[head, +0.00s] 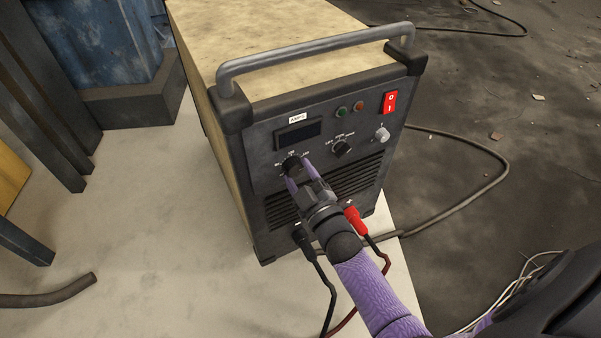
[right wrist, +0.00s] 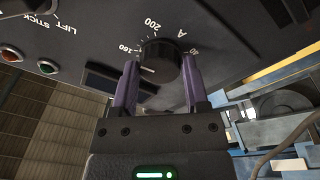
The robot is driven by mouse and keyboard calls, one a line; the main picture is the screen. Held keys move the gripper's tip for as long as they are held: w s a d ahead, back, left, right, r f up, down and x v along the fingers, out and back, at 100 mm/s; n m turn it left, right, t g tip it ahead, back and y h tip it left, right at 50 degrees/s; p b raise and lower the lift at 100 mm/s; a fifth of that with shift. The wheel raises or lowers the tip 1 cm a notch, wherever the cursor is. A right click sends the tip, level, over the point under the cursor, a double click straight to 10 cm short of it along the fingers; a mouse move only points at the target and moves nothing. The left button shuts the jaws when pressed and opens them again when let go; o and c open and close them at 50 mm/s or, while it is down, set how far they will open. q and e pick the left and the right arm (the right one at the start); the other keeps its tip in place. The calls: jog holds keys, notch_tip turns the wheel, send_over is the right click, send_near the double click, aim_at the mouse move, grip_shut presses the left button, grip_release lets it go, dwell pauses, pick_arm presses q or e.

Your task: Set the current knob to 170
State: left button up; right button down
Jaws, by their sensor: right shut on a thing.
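The black round current knob (head: 291,163) is on the left of the welding machine's dark front panel, below a dark display (head: 298,134). My right gripper (head: 299,174) is shut on the knob, with one purple finger on each side of it. In the right wrist view the knob (right wrist: 159,58) sits between the fingertips (right wrist: 160,85). Printed numbers and the letter A surround it; one reads 200. A short white mark shows on the knob, partly in shadow. The display shows no readable figures. My left gripper is not in view.
A second black knob (head: 342,148), a grey knob (head: 382,135), a red switch (head: 389,102) and two small lamps (head: 350,110) share the panel. A metal handle (head: 320,57) spans the top. A red plug (head: 354,220) and cables are below my gripper.

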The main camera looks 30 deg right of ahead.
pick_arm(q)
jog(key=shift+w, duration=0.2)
pick_arm(e)
jog(key=shift+m, duration=0.3)
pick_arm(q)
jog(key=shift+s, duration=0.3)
pick_arm(e)
jog(key=shift+c, duration=0.4)
grip_release()
pick_arm(q)
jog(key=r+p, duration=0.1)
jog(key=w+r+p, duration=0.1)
jog(key=p, duration=0.1)
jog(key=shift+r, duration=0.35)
pick_arm(e)
jog(key=s+f, duration=0.1)
jog(key=s, duration=0.8)
jog(key=shift+s+a+f, duration=0.2)
jog(key=shift+s+a, duration=0.05)
jog(key=shift+s, duration=0.15)
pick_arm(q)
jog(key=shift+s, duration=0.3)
